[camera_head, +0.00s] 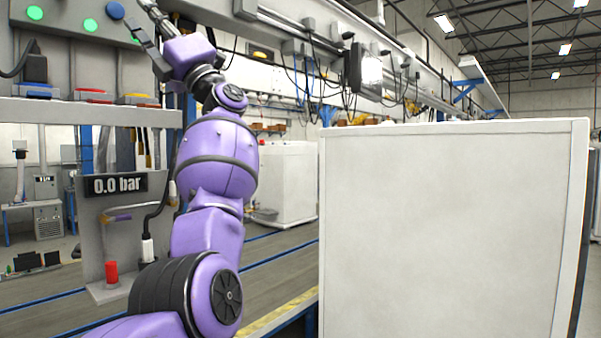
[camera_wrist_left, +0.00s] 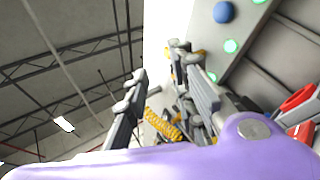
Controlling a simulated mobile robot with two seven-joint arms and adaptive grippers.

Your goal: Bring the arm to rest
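My left arm (camera_head: 215,160) rises from the bottom of the head view, bent upward. Its gripper (camera_head: 139,14) is raised at the top left, just right of a panel with a blue button (camera_head: 115,10) and green buttons (camera_head: 90,25). In the left wrist view the two fingers of the gripper (camera_wrist_left: 158,62) stand apart with nothing seen between them. The blue button (camera_wrist_left: 224,12) shows beyond the fingers at the upper right. I cannot tell whether a finger touches the panel. My right gripper is not in view.
A display (camera_head: 117,185) reads 0.0 bar, and a red-capped part (camera_head: 111,272) stands lower. A large white box (camera_head: 450,230) fills the right. A cable plug (camera_head: 148,248) hangs close to my arm.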

